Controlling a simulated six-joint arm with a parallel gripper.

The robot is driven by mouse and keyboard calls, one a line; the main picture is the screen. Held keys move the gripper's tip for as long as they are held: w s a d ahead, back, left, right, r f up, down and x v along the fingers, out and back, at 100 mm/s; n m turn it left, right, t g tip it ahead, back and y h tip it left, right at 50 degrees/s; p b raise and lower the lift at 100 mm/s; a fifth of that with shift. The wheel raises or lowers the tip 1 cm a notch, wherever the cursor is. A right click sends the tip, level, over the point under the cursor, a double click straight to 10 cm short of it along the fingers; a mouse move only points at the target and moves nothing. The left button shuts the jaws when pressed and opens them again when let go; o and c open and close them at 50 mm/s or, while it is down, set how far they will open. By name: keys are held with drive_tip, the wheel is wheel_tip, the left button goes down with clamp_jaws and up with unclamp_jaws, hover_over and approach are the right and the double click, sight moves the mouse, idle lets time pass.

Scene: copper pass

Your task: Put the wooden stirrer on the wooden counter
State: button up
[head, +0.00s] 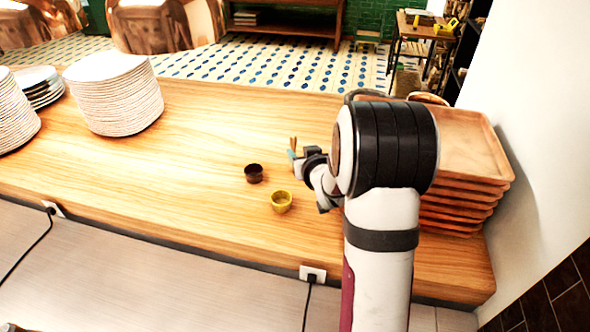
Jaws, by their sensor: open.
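My gripper (299,158) is low over the middle of the wooden counter (200,140), seen from behind and partly hidden by my own arm. It is open. A small, thin, light-brown upright thing (293,143) shows right by the fingertips. It may be the wooden stirrer, but it is too small to be sure. I cannot tell whether it stands between the fingers or beyond them, or what it rests on.
A dark brown cup (253,173) and a yellow cup (281,201) stand left of my gripper. Stacked white plates (115,95) are at the left. Stacked brown trays (470,150) stand at the right, by the white wall. The counter between plates and cups is clear.

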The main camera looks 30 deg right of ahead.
drive_tip(key=s+a+r+m+g+y, duration=0.1)
drive_tip(key=s+a+g+y, duration=0.2)
drive_tip(key=s+a, duration=1)
drive_tip(key=s+a+g+y, duration=0.3)
drive_tip(key=s+a+g, duration=0.7)
drive_tip(key=s, duration=1.2)
drive_tip(key=a, duration=0.4)
drive_tip(key=shift+s+a+r+m, duration=0.25)
drive_tip(key=shift+r+m, duration=0.1)
drive_tip(key=shift+m, duration=0.05)
